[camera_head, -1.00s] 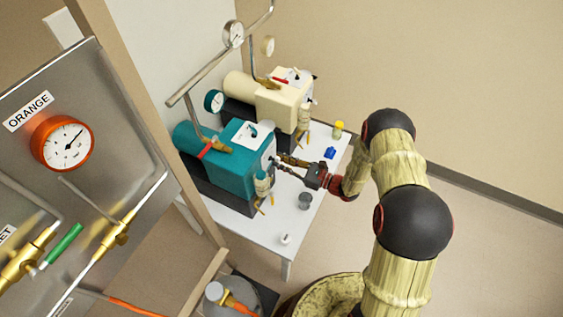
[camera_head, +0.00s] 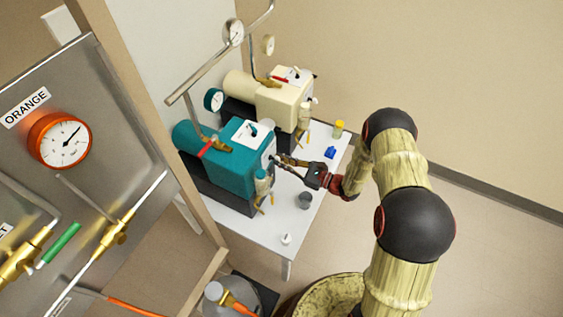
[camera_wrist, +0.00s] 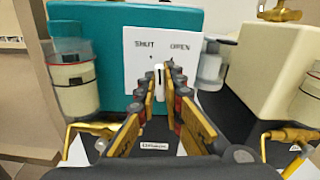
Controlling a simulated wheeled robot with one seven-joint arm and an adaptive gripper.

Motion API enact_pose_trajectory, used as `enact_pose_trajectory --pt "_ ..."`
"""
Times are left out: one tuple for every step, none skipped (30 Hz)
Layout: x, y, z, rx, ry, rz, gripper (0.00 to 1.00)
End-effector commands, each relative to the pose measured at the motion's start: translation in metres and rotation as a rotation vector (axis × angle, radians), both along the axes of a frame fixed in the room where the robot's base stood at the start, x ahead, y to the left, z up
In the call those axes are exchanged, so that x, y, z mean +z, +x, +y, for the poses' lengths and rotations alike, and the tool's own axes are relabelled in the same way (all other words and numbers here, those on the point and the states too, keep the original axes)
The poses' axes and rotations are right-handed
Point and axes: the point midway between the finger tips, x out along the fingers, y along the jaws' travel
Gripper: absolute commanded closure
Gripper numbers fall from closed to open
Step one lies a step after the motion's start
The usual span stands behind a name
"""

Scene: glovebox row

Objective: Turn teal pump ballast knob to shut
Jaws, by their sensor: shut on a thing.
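The teal pump (camera_head: 232,153) stands on the white table in the head view. In the wrist view its teal body (camera_wrist: 118,60) carries a white panel (camera_wrist: 140,60) marked SHUT at left and OPEN at right. The ballast knob (camera_wrist: 159,76) shows as a narrow, pale, upright piece below and between these words. My gripper (camera_wrist: 163,73) is shut on the knob, with a fingertip on each side of it. The fingers hide much of the knob, so its exact pointing is hard to tell. In the head view my gripper (camera_head: 279,160) meets the pump's right end.
A cream pump (camera_head: 282,100) stands behind the teal one. A yellow-capped vial (camera_head: 338,129), a blue item (camera_head: 330,152) and a grey cup (camera_head: 305,200) are on the table (camera_head: 262,232). A metal panel with an orange gauge (camera_head: 60,140) is at left.

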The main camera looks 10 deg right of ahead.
Motion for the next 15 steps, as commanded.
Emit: enact_pose_trajectory --pt "-0.0014 0.0001 -0.0001 0.0 -0.018 -0.027 1.0" --pt "-0.0015 0.0 0.0 0.0 -0.03 -0.045 1.0" --pt "-0.0017 -0.0002 0.0001 0.0 -0.045 -0.068 1.0" --pt "-0.0016 -0.0002 0.0003 0.0 -0.056 -0.086 1.0" --pt "-0.0016 -0.0003 0.0003 0.0 -0.069 -0.106 1.0" --pt "-0.0016 -0.0005 0.0004 -0.001 -0.084 -0.129 1.0" --pt "-0.0018 -0.0007 0.0005 0.0 -0.095 -0.146 1.0" --pt "-0.0021 -0.001 0.0006 0.0 -0.108 -0.163 1.0" --pt "-0.0022 -0.0012 0.0007 0.0 -0.123 -0.185 1.0" --pt "-0.002 -0.0011 0.0008 -0.001 -0.132 -0.201 1.0" --pt "-0.0018 -0.0012 0.0008 -0.001 -0.142 -0.217 1.0" --pt "-0.0017 -0.0011 0.0009 -0.001 -0.155 -0.237 1.0" --pt "-0.0016 -0.0012 0.0009 -0.001 -0.164 -0.25 1.0" --pt "-0.0017 -0.0013 0.001 -0.001 -0.173 -0.263 1.0" --pt "-0.0017 -0.0015 0.001 0.0 -0.183 -0.277 1.0"
